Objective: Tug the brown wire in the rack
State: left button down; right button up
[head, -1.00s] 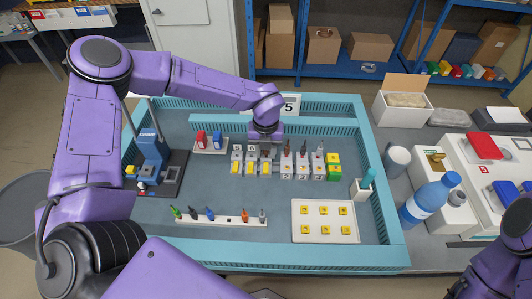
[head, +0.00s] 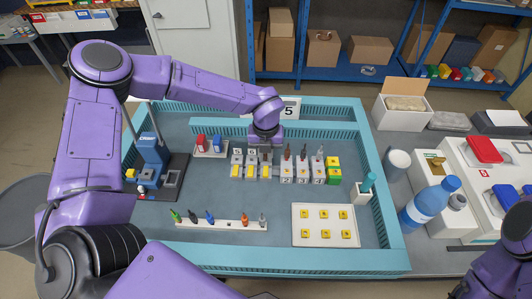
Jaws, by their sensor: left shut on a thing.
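The rack (head: 266,182) is a row of small boxes with yellow and grey fronts, near the middle of the blue-edged bench. Several wires or plugs stand up from it, including a dark brownish one (head: 288,151) just right of my gripper. My left gripper (head: 266,149) points down over the middle of the row. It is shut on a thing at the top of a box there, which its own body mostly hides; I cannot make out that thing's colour. My right arm shows at the lower right, but its gripper is out of view.
A holder strip (head: 228,223) with several coloured plugs lies in front, and a white tray (head: 299,238) with yellow pieces at its right. A blue press-like device (head: 152,150) stands left. A blue bottle (head: 427,200) stands right. Bench between rack and strip is clear.

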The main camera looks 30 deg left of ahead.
dwell(0.8)
pick_arm(q)
jog(key=c, duration=1)
grip_release()
jog(key=shift+d+f, duration=0.1)
jog(key=o, duration=0.4)
notch_tip(320, 180, up, 8)
jog(key=p, duration=0.5)
jog(key=shift+f+p, duration=0.15)
jog(key=shift+p, duration=0.25)
jog(key=shift+f, duration=0.1)
